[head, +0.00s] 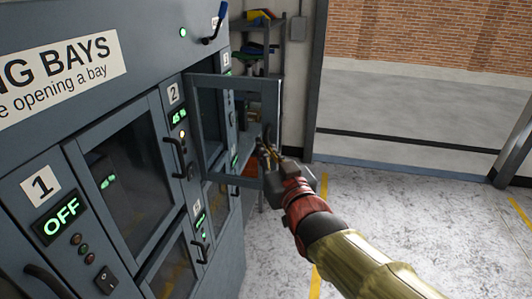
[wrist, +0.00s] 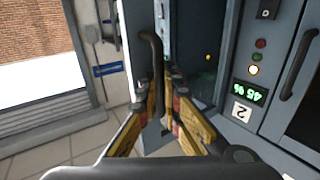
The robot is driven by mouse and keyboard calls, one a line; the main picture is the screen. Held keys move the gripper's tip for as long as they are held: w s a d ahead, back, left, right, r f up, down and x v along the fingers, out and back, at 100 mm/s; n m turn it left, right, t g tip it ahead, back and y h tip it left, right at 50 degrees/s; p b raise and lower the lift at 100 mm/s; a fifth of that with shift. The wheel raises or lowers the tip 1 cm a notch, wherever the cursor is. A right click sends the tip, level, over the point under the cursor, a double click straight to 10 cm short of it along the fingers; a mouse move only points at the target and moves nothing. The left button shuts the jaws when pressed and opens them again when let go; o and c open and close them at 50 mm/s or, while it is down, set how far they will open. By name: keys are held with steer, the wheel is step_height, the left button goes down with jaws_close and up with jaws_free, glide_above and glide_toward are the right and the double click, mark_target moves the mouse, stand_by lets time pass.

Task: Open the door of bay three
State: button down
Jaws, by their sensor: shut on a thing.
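A framed door (head: 273,105) with a dark window stands swung out from the grey bay cabinet, between the panel marked 2 (head: 174,95) and a small panel that looks marked 3 (head: 227,60). I cannot tell for certain which number it belongs to. My gripper (head: 266,150) is at the door's outer edge. In the wrist view, my gripper (wrist: 160,100) is shut on the door's dark curved handle (wrist: 152,50). The door shows nearly edge-on there, with the dark bay opening (wrist: 197,45) beside it. The lower end of the handle is hidden between the fingers.
The bay door beside panel 1 (head: 66,150) is closed. Another dark handle (head: 175,158) sticks out by panel 2. Shelves (head: 262,32) stand behind the cabinet. The pale floor (head: 375,205) to the right is clear.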

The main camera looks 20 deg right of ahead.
steer(key=shift+s+a, duration=0.15)
steer(key=shift+s, duration=0.05)
stand_by(0.3)
steer(key=c, duration=2.3)
jaws_free()
steer(key=shift+s, duration=0.1)
steer(key=s, duration=1.2)
steer(key=shift+a, duration=0.2)
